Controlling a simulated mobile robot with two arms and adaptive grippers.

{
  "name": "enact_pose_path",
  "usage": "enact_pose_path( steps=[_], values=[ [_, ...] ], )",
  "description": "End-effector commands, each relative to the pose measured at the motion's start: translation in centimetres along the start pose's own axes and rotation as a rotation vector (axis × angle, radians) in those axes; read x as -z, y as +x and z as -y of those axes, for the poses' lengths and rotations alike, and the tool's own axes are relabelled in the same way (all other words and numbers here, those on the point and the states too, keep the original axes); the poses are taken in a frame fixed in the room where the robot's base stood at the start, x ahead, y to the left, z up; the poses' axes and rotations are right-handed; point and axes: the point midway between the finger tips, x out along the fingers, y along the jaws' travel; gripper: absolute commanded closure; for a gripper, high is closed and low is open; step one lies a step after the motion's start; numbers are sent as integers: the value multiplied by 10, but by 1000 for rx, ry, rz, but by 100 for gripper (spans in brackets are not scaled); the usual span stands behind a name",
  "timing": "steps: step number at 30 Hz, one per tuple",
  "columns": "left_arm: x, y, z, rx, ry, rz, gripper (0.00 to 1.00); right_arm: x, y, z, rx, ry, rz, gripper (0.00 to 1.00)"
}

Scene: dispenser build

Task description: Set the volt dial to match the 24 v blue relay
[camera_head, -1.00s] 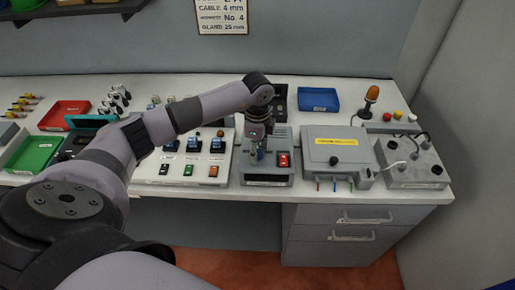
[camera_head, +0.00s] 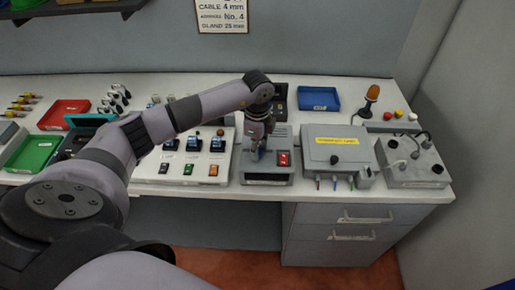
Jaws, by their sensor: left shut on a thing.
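My left gripper (camera_head: 257,153) reaches down onto the grey bench unit (camera_head: 268,179) with the red rocker switch (camera_head: 283,158). It is shut on a small part at the unit's top, left of the switch. The fingers hide most of that part; it appears to be the volt dial, but its marks and setting cannot be read. My right gripper is not in view.
A white panel (camera_head: 151,171) with blue parts and coloured switches stands left of the unit. A grey box with a yellow label (camera_head: 337,158) stands close on its right. A blue tray (camera_head: 318,98) lies behind. My left arm crosses over the bench.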

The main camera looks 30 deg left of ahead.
Motion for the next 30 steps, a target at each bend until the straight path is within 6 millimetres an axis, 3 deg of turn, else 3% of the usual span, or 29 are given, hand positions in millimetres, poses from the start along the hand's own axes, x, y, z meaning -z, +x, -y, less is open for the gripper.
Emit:
enact_pose_path(
  steps=[30],
  values=[
    [0, 2, 1, 1, 837, 1, 100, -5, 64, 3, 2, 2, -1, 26]
  ],
)
